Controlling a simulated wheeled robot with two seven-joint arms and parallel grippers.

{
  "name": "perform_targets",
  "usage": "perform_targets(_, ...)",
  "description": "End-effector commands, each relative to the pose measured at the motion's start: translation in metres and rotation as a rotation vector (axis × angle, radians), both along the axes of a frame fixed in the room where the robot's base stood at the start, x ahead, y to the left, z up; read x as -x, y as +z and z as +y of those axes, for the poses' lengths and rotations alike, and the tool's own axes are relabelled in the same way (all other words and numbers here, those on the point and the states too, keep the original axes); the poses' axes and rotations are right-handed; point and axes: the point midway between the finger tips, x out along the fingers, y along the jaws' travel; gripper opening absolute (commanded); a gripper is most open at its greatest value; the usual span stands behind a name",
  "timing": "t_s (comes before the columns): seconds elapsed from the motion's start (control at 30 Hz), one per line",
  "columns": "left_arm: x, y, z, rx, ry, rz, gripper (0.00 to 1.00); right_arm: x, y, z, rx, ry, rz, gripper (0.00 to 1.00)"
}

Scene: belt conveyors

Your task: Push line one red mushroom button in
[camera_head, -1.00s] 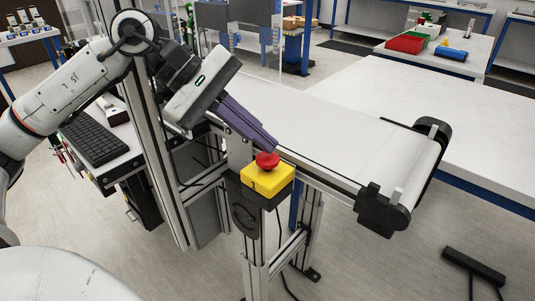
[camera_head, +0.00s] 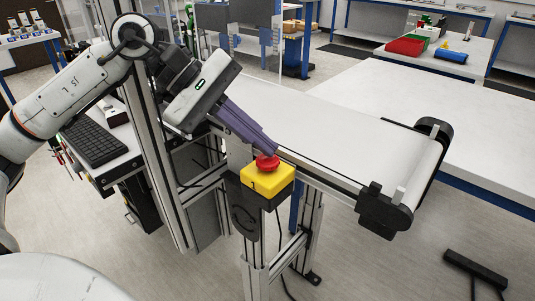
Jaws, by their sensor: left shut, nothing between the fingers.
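The red mushroom button (camera_head: 267,163) sits on top of a yellow box (camera_head: 266,181) marked 1, on a post beside the conveyor. My left gripper (camera_head: 272,151) is shut and empty, its purple fingers pointing down and right. Its fingertips are at the top back of the red button and seem to touch it. I cannot tell how far the button is pressed. My right gripper is not in view.
The conveyor belt (camera_head: 330,135) runs behind the button, with a black end roller housing (camera_head: 383,211) at right. A white table (camera_head: 450,130) stands behind it. A keyboard (camera_head: 92,141) lies on a shelf at left.

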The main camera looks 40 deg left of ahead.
Motion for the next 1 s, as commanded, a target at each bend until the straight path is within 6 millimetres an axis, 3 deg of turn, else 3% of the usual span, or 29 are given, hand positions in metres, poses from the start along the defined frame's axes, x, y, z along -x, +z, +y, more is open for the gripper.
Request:
perform_targets(0.4,0.0,0.018,0.0,-0.001,0.0,0.002,0.0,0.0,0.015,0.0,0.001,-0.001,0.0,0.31)
perform_targets(0.77,0.0,0.018,0.0,-0.001,0.001,0.001,0.0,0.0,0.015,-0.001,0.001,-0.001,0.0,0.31)
perform_targets(1.0,0.0,0.039,0.0,-0.001,0.001,0.0,0.0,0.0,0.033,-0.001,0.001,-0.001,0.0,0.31)
